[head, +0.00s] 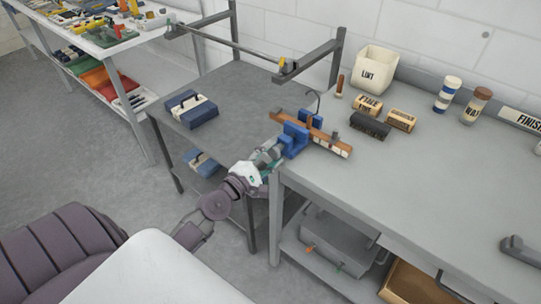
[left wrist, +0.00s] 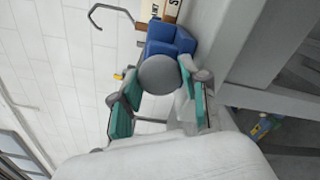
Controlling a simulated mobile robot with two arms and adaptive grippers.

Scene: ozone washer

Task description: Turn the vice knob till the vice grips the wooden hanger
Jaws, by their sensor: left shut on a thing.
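The blue vice (head: 294,139) is fixed at the near left corner of the grey workbench; it also shows in the left wrist view (left wrist: 170,38). The wooden hanger (head: 333,145) lies across the vice jaws, with its thin metal hook (head: 317,98) rising behind. The hanger's end shows at the top of the left wrist view (left wrist: 155,11). The grey round vice knob (left wrist: 159,75) faces my left gripper. My left gripper (head: 271,153) is shut on the knob, its teal fingers on either side. I cannot tell whether the jaws touch the hanger. My right gripper is out of view.
A LINT bin (head: 375,70), wood-backed brushes (head: 369,104) and two shakers (head: 447,95) stand on the workbench (head: 430,165). A lower side table (head: 235,90) holds a blue box (head: 191,108). A metal rail frame (head: 310,62) rises behind it. The bench front is clear.

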